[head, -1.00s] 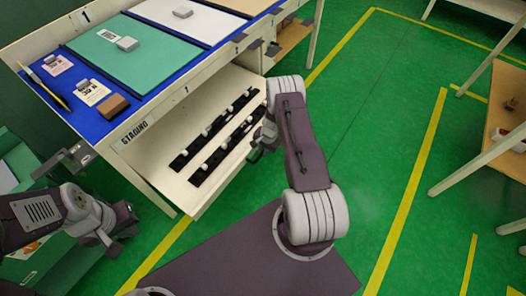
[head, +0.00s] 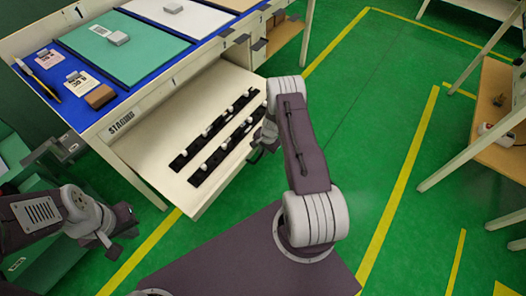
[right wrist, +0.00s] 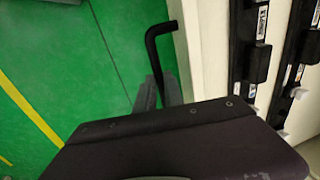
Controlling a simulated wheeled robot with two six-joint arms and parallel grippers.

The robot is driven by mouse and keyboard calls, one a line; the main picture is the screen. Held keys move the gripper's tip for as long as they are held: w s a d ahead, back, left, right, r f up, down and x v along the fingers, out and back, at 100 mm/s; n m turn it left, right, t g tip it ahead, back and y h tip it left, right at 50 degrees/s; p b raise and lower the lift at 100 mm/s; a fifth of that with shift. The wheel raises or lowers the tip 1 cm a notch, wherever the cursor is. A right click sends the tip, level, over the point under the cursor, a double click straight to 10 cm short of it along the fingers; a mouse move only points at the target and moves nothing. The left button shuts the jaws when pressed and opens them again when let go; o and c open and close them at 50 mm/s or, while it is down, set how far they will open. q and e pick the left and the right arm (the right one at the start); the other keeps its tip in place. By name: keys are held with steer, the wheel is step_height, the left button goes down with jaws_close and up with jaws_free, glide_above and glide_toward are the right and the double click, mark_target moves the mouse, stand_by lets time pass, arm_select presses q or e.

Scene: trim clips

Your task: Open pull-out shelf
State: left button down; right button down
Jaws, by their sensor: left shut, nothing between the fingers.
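The pull-out shelf (head: 150,152) is a cream board sticking well out from under the staging workbench (head: 98,130). Two black strips (head: 213,160) with several white clips lie on it. My right gripper (head: 256,152) is at the shelf's front edge. In the right wrist view, the black bent handle (right wrist: 152,48) runs between the fingers of this gripper (right wrist: 160,95), which are closed around it; the lower part of the grip is hidden by my wrist. My left gripper (head: 128,222) is shut and empty, left of the shelf and apart from it.
A blue bench top holds a green board (head: 105,50), cards and a brown block (head: 100,96). A green cabinet (head: 50,240) stands at the left, a wooden table (head: 495,125) at the right. Green floor between is clear.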

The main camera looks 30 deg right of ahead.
steer(key=c, duration=1.5)
jaws_free()
steer(key=shift+s+d+f, duration=0.1)
steer(key=shift+s, duration=0.2)
steer(key=shift+o, duration=0.2)
steer(key=shift+r, duration=0.2)
step_height(320, 180, up, 9)
steer(key=s+p, duration=0.1)
steer(key=p, duration=0.1)
steer(key=shift+s+d+f+p, duration=0.15)
steer(key=shift+s+d+p, duration=0.15)
steer(key=shift+d, duration=0.05)
